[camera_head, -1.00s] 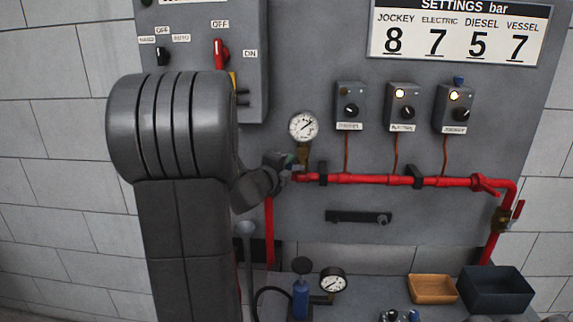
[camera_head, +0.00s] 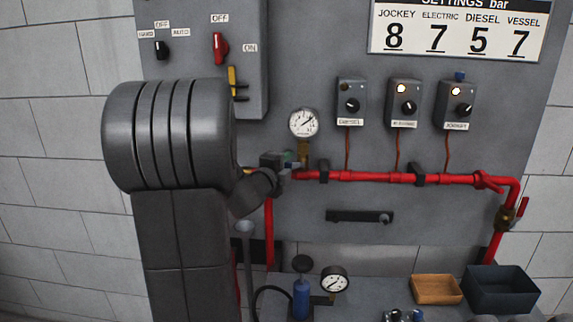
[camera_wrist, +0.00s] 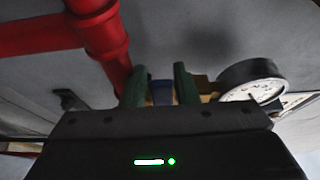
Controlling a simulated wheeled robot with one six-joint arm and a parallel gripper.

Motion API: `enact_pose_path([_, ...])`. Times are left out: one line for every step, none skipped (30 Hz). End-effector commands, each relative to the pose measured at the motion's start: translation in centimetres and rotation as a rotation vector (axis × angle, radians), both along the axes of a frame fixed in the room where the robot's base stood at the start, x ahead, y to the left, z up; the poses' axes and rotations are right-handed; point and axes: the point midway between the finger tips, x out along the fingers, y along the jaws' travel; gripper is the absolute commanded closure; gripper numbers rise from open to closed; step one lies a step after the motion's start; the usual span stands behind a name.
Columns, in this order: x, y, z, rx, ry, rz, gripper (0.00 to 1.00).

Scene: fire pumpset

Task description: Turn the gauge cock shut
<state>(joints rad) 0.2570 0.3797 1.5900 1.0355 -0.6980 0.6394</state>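The pressure gauge (camera_head: 303,123) stands on a brass stem (camera_head: 303,150) above the left end of the red pipe. It also shows in the wrist view (camera_wrist: 250,82), right of my fingers. My gripper (camera_head: 288,161) is at this stem, just below the gauge. In the wrist view its two green fingers (camera_wrist: 160,80) stand either side of a small blue piece (camera_wrist: 162,92), which looks like the cock's handle. The blue piece is close to the right finger, with a narrow gap on the left. I cannot tell whether the fingers press on it. The cock's body is mostly hidden.
The red pipe (camera_head: 375,178) runs right along the panel, close to my gripper; it shows upper left in the wrist view (camera_wrist: 98,35). Three switch boxes (camera_head: 403,103) hang above it. A blue pump with a second gauge (camera_head: 334,279) and two trays (camera_head: 437,289) stand below.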

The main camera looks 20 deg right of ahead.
Motion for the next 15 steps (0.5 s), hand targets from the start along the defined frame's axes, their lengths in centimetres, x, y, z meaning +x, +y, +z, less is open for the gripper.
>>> enact_pose_path([0.0, 0.0, 0.0, 0.0, 0.0, 0.0, 0.74])
enact_pose_path([0.0, 0.0, 0.0, 0.001, -0.001, 0.0, 0.74])
enact_pose_path([0.0, 0.0, 0.0, 0.001, -0.001, 0.0, 0.74])
enact_pose_path([0.0, 0.0, 0.0, 0.0, -0.001, 0.0, 0.74])
enact_pose_path([0.0, 0.0, 0.0, 0.0, -0.001, 0.0, 0.74])
enact_pose_path([0.0, 0.0, 0.0, 0.0, -0.001, 0.0, 0.74])
enact_pose_path([0.0, 0.0, 0.0, 0.001, -0.002, 0.0, 0.74])
enact_pose_path([-0.1, 0.1, 0.0, 0.001, -0.002, 0.0, 0.74])
enact_pose_path([-0.2, 0.2, 0.1, 0.001, -0.002, 0.001, 0.74])
enact_pose_path([-0.3, 0.4, 0.1, 0.001, -0.002, 0.001, 0.74])
enact_pose_path([-0.5, 0.6, 0.1, 0.001, -0.004, 0.002, 0.74])
enact_pose_path([-0.7, 1.0, 0.1, 0.001, -0.004, 0.003, 0.74])
enact_pose_path([-1.0, 1.3, 0.1, 0.002, -0.004, 0.003, 0.74])
enact_pose_path([-1.4, 1.7, 0.0, 0.001, -0.003, 0.003, 0.74])
enact_pose_path([-1.9, 2.2, 0.0, 0.0, -0.004, 0.003, 0.74])
